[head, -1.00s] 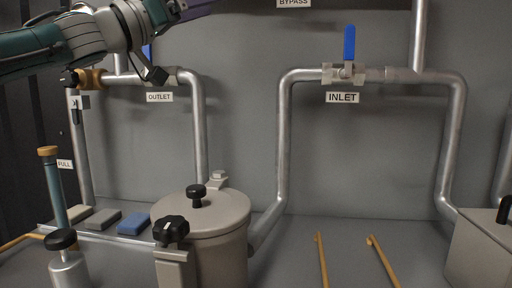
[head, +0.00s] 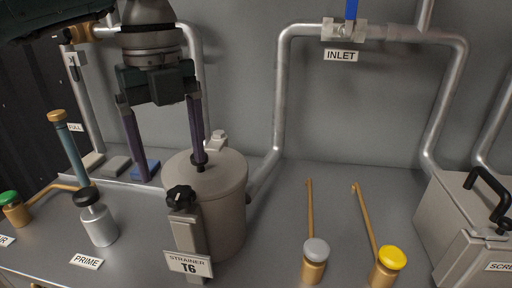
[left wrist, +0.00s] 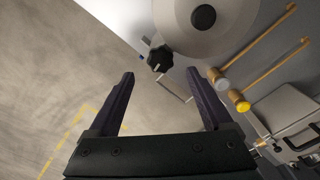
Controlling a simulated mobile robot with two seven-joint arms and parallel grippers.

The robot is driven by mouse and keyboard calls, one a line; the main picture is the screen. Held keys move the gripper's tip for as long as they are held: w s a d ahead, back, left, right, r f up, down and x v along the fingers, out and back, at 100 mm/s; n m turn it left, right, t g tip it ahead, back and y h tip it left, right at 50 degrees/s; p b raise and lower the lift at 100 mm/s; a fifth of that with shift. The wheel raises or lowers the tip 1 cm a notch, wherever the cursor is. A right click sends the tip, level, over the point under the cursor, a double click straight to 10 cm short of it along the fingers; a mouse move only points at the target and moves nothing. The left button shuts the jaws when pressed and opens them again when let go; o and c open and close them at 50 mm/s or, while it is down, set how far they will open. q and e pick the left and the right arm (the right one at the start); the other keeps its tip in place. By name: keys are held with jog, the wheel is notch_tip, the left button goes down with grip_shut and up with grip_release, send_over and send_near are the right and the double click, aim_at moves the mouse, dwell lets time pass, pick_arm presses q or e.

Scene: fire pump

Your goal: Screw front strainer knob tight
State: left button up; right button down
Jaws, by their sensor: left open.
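The front strainer knob (head: 181,197) is a black lobed knob on the upright bracket at the front of the grey strainer pot (head: 228,190). A label reading STRAINER T6 (head: 188,264) is below it. My left gripper (head: 170,172) points down with its fingers apart and empty, above and behind the knob in the head view. One finger overlaps the small black knob on the pot's lid. In the left wrist view the front knob (left wrist: 160,58) lies beyond the open fingertips (left wrist: 170,76), between them and apart from both. My right gripper is not in view.
A PRIME plunger (head: 98,222) and a blue upright tube (head: 70,155) stand left of the pot. Brass valves with grey (head: 316,250) and yellow (head: 391,258) caps stand right. A grey box (head: 470,225) is far right. Pipes run along the back wall.

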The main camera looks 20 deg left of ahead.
aim_at(180, 192)
pick_arm(q)
notch_tip(180, 192, down, 6)
jog(key=shift+r, duration=0.15)
grip_shut()
dwell(0.7)
